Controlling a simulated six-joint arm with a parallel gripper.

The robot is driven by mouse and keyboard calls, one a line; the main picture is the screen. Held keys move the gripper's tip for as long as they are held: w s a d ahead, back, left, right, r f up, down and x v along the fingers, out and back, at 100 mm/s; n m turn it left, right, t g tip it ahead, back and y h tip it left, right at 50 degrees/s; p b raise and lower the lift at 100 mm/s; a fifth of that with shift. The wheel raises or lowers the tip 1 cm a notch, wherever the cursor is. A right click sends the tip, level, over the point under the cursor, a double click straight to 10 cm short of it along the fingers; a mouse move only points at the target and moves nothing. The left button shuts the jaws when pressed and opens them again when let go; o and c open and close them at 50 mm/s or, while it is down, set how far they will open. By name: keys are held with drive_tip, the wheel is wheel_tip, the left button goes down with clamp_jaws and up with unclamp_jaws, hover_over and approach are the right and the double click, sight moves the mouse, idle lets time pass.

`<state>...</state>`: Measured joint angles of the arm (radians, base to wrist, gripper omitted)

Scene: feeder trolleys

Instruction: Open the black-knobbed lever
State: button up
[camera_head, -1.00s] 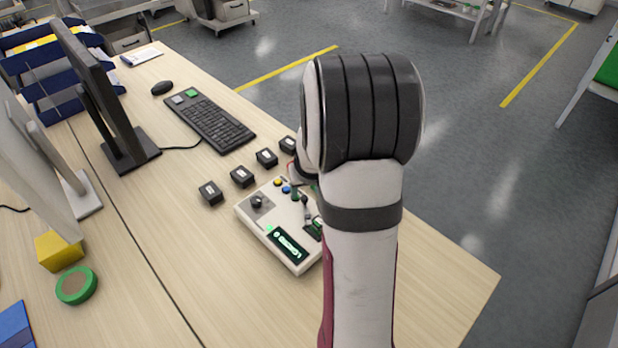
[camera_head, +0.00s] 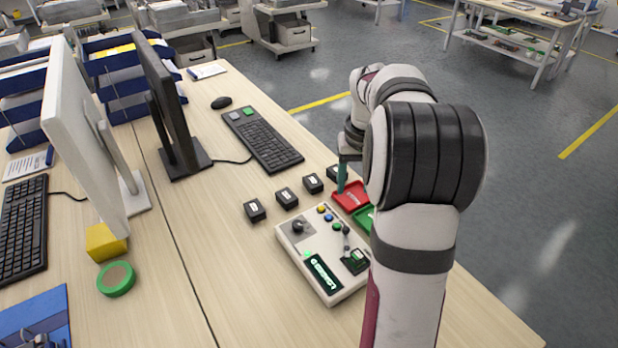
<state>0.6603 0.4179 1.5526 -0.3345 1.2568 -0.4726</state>
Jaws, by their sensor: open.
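The control box (camera_head: 330,290) is a pale panel on the table, right of centre. A small lever with a dark knob (camera_head: 346,231) stands on its right side, close to my arm. A black rotary knob (camera_head: 298,227), blue, yellow and green buttons and a lit green display (camera_head: 323,273) are also on the box. My gripper (camera_head: 342,178) is open, with a teal finger showing beyond the box, above or beside a red tray (camera_head: 351,196). It is apart from the lever. My arm hides the rest of the gripper and the right end of the box.
Several small black blocks (camera_head: 287,197) stand in a row behind the box. A green tray (camera_head: 366,218) is partly behind my arm. A keyboard (camera_head: 264,141), monitors, a yellow block (camera_head: 105,243) and a green tape roll (camera_head: 116,279) are to the left. The table front is clear.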

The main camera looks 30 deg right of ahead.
sight(346, 227)
drive_tip(key=shift+g+y, duration=0.3)
drive_tip(key=shift+g, duration=0.2)
drive_tip(key=f, duration=0.5)
drive_tip(key=w+f, duration=0.1)
drive_tip(key=f, duration=0.9)
drive_tip(key=shift+w+d+f, duration=0.15)
drive_tip(key=shift+d+f, duration=0.1)
drive_tip(key=shift+d, duration=0.1)
clamp_jaws()
